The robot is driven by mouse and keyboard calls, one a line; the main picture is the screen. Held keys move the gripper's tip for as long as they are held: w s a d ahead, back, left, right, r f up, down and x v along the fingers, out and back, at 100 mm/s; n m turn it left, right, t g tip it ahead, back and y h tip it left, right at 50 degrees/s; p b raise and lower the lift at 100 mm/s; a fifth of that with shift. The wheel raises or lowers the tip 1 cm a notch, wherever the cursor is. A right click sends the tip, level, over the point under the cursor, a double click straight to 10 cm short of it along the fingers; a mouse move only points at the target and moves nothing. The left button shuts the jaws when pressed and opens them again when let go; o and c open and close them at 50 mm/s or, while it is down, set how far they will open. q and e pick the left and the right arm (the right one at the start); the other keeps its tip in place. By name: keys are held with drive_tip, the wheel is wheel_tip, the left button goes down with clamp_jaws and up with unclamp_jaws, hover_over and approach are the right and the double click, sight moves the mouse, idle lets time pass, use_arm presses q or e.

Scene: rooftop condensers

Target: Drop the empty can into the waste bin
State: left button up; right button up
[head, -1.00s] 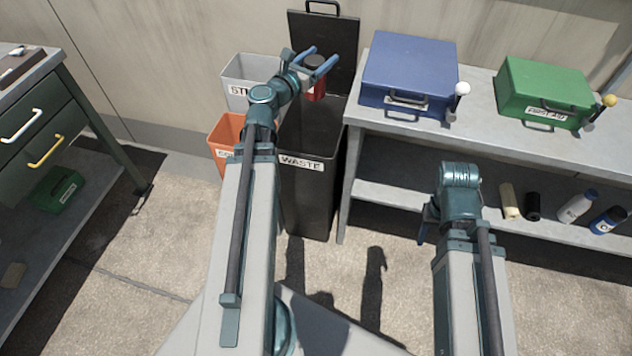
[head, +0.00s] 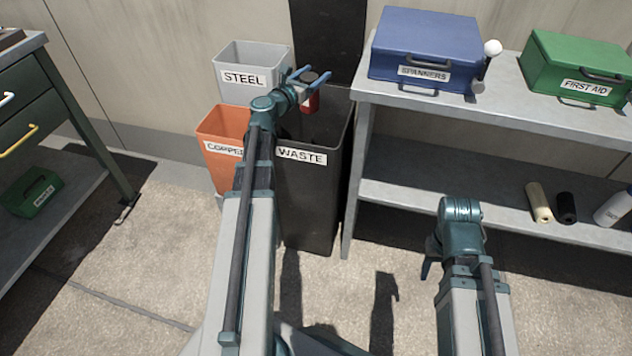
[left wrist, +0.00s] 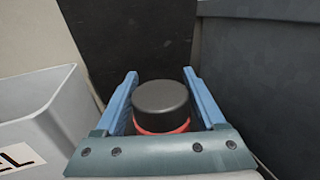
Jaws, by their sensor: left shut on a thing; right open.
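The can (head: 312,103) is red with a dark top. My left gripper (head: 315,74) is shut on it, one blue finger on each side. In the left wrist view the can's dark top (left wrist: 160,97) shows between the fingers. The can appears over the opening of the black waste bin (head: 305,205), labelled WASTE; its exact height over the rim is hard to tell. The bin's lid (head: 328,38) stands open behind. My right gripper (head: 428,268) is open and empty, pointing down in front of the bench, its fingers partly hidden.
A grey STEEL bin (head: 252,92) and an orange bin (head: 222,168) stand left of the waste bin. At right, a bench (head: 420,100) carries a blue SPANNERS box (head: 425,45) and a green FIRST AID box (head: 575,65). A workbench (head: 100,150) is at left.

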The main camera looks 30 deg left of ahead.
use_arm(q)
drive_tip(key=shift+f+b, duration=2.75)
drive_tip(key=shift+f, duration=0.2)
drive_tip(key=shift+r, duration=0.1)
drive_tip(key=o, duration=1.3)
drive_tip(key=s, duration=0.9)
drive_tip(key=s+a, duration=0.1)
drive_tip(key=s, duration=0.3)
drive_tip(key=shift+s, duration=0.4)
